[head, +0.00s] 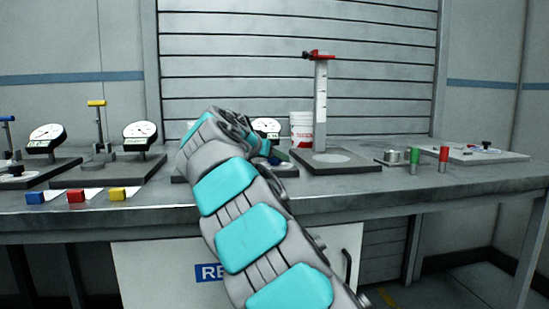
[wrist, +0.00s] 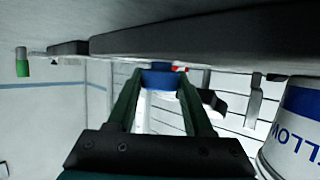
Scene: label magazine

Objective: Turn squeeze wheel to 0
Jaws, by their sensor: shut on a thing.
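In the wrist view my gripper (wrist: 160,92) has its two dark fingers closed on a blue piece (wrist: 160,78), one finger on each side. The piece sits just by the edge of a dark slab. It may be the squeeze wheel, but I cannot tell for sure, and no number can be read on it.
On the bench (head: 380,190) stand two other dials (head: 46,138) (head: 139,130), a tall white column with a red top (head: 321,100), a white tub (head: 301,128), and green (head: 415,154) and red (head: 443,154) cylinders. Blue, red and yellow blocks (head: 118,194) line the front edge.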

